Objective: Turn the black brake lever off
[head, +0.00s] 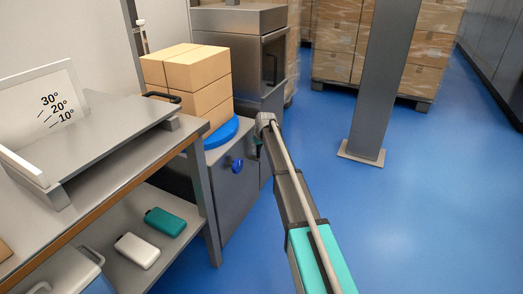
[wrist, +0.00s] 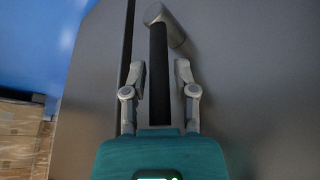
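The black brake lever (wrist: 158,75) shows in the wrist view as a straight black bar. Its upper end meets a grey cylinder (wrist: 165,28) in front of a dark grey panel. My gripper (wrist: 160,70) is open, with one finger on each side of the lever. A gap shows between each finger and the bar. In the head view my arm reaches to the side of the grey cabinet (head: 234,198). The lever cannot be made out there.
A blue knob (head: 236,165) sits on the cabinet front, left of my arm's end. A workbench (head: 128,165) stands at left. A grey post (head: 384,80) stands right; blue floor there is clear.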

